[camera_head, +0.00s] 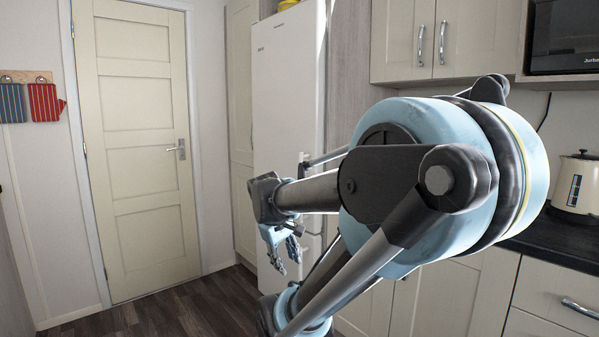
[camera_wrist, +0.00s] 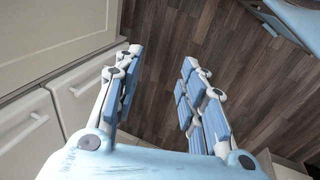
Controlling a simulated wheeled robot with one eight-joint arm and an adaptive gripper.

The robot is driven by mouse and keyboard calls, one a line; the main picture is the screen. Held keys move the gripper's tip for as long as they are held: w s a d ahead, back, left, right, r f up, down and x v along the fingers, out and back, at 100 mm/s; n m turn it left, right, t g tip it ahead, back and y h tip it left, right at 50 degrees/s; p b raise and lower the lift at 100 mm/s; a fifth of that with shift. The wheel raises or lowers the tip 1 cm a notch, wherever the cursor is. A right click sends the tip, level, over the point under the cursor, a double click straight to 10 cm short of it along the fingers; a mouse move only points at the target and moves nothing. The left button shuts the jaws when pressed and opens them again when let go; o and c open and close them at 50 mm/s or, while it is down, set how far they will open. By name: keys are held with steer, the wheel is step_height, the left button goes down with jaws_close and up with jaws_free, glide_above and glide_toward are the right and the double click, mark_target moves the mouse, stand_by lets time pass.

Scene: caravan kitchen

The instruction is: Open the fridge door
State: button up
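The fridge (camera_head: 284,90) is a tall white unit left of centre in the head view, between the beige cupboards. Its door looks closed. My arm hides its lower right part, so I cannot make out its handle clearly. My gripper (camera_head: 281,260) hangs in front of the lower part of the fridge, fingers pointing down. In the wrist view my gripper (camera_wrist: 160,58) is open, with bare floor between its fingers and nothing held. I cannot tell whether the fridge shows in the wrist view.
A cream room door (camera_head: 138,150) with a metal handle is closed on the left. Wooden floor (camera_head: 200,305) is clear before it. Base cupboards (camera_head: 470,295) and a dark worktop (camera_head: 560,240) with a kettle (camera_head: 577,184) stand right. Cupboard fronts with handles (camera_wrist: 85,88) are left in the wrist view.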

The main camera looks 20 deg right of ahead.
steer(key=w+d+r+n+h, duration=0.45)
steer(key=w+r, duration=0.25)
steer(key=w, duration=0.4)
steer(key=n+t+h, duration=0.1)
steer(key=n+h, duration=0.9)
steer(key=n, duration=0.1)
glide_toward(301, 168)
steer(key=w+d, duration=0.1)
steer(key=d, duration=0.6)
steer(key=w+d, duration=0.1)
steer(key=d, duration=0.2)
steer(key=shift+w+d, duration=0.2)
steer(key=shift+w, duration=0.15)
jaws_close()
steer(key=shift+a+f, duration=0.1)
